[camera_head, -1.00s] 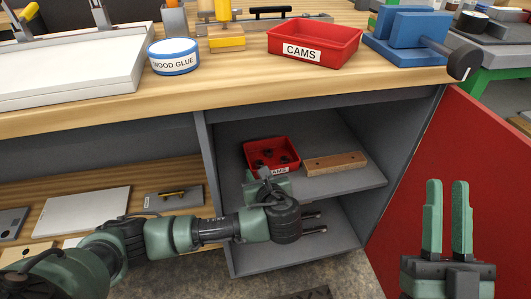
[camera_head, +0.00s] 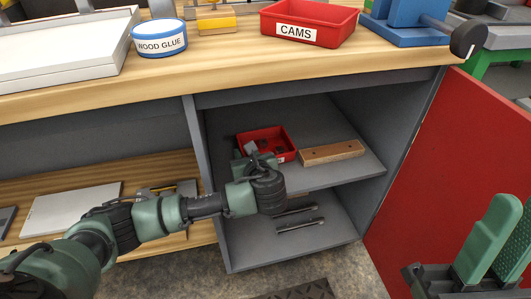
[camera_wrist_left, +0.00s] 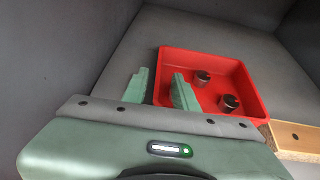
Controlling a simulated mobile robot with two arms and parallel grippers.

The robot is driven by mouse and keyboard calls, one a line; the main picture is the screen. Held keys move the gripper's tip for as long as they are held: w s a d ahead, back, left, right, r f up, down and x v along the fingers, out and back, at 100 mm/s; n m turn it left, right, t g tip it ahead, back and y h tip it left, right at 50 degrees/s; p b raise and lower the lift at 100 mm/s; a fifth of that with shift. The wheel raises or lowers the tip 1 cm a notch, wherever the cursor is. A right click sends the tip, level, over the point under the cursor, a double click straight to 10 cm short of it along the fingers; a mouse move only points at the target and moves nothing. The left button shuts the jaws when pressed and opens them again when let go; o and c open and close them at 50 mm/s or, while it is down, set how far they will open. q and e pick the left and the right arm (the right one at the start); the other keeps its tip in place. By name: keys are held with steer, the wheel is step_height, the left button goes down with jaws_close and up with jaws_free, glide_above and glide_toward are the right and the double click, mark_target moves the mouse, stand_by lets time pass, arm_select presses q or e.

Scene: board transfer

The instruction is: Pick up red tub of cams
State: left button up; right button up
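A red tub (camera_head: 285,156) with dark cams in it sits on the upper shelf of the grey cabinet. The left wrist view also shows the tub (camera_wrist_left: 205,56) with two dark cylindrical cams (camera_wrist_left: 229,103) inside. My left gripper (camera_head: 252,152) is at the tub's near left side, partly hidden by its own wrist. In the left wrist view its fingers (camera_wrist_left: 160,90) are apart, one outside the tub's left wall and one inside it. My right gripper (camera_head: 503,238) is open and empty at the lower right, in front of the red door.
A wooden block (camera_head: 332,152) lies on the shelf right of the tub. A second red tub labelled CAMS (camera_head: 338,33) and wood glue (camera_head: 160,44) stand on the bench (camera_head: 240,68) above. The red cabinet door (camera_head: 432,170) hangs open at right. Dark rods (camera_head: 300,224) lie on the lower shelf.

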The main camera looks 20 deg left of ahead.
arm_select(q)
steer(key=shift+b+x, duration=0.6)
steer(key=shift+x, duration=0.95)
jaws_close()
steer(key=shift+s, duration=0.1)
